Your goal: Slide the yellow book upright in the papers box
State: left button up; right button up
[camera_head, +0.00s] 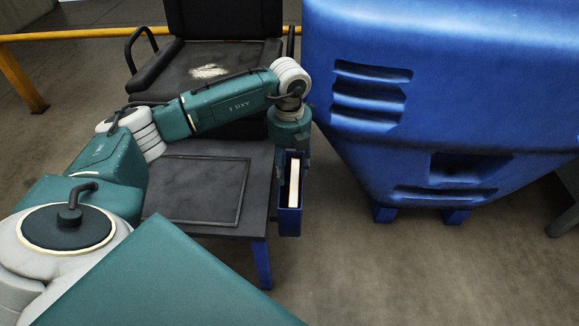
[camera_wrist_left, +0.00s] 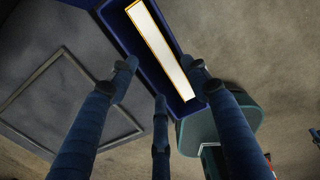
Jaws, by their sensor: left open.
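The yellow book (camera_wrist_left: 165,48) stands inside the blue papers box, its white page edge facing up and a thin yellow cover edge around it. The book also shows in the head view (camera_head: 294,184). The papers box (camera_head: 289,223) is narrow and open at the top, at the right edge of the dark table; its rim shows in the left wrist view (camera_wrist_left: 115,22). My left gripper (camera_wrist_left: 162,76) is above the box with its fingers spread, and it appears clear of the book. In the head view its fingers are hard to make out. My right gripper is out of view.
The dark table (camera_head: 205,190) has a thin raised frame on top and blue legs. A black chair (camera_head: 205,70) stands behind it. A large blue plastic container (camera_head: 450,100) stands close on the right. Open floor (camera_head: 400,275) lies in front.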

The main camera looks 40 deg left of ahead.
pick_arm(q)
notch_tip(320, 180, up, 12)
dwell(0.5)
dwell(0.6)
